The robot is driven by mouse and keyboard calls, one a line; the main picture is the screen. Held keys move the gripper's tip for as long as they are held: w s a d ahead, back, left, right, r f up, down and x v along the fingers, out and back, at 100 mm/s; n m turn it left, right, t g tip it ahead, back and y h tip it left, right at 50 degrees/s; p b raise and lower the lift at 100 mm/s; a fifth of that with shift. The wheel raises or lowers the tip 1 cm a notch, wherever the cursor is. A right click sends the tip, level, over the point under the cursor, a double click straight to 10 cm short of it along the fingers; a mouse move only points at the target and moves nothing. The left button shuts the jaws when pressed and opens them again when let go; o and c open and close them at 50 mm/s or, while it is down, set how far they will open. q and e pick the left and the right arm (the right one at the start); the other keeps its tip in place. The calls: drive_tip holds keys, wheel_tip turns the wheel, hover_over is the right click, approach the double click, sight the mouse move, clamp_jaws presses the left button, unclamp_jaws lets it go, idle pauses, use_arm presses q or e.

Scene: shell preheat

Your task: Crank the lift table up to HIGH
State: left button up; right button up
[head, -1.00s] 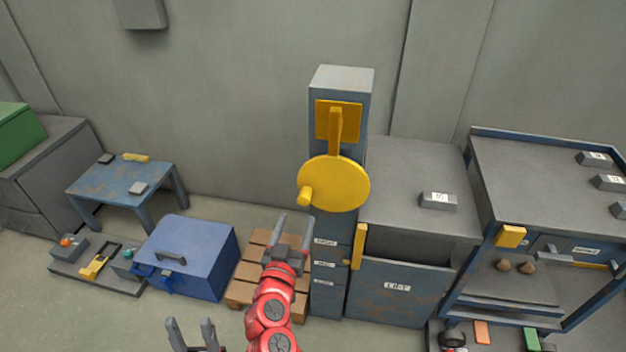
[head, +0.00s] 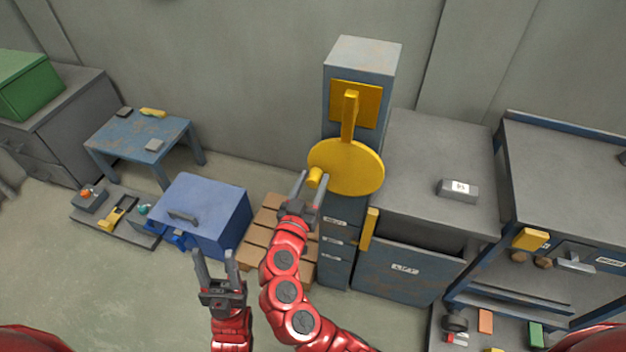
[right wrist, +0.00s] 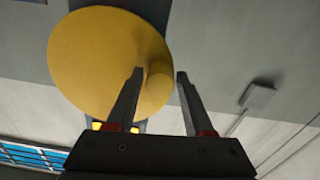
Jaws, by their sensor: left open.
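The yellow crank disc (head: 350,165) is mounted on the grey-blue lift column (head: 362,60), with its round knob (head: 315,176) at the disc's left edge. My right gripper (head: 315,182) is open at the knob. In the right wrist view its two fingers (right wrist: 159,76) stand on either side of the knob (right wrist: 157,90), with a gap visible on the right; how deep the knob sits between them is unclear. My left gripper (head: 215,252) is open and empty, low at centre left, in front of the blue box. The lift table (head: 425,150) adjoins the column.
A blue box (head: 205,205) and wooden pallet (head: 262,228) lie left of the column. A yellow block (head: 369,229) juts out beside the column labels (head: 333,240). A small labelled grey block (head: 458,190) rests on the table. A workbench (head: 560,170) stands at right.

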clamp_jaws()
idle(1.1)
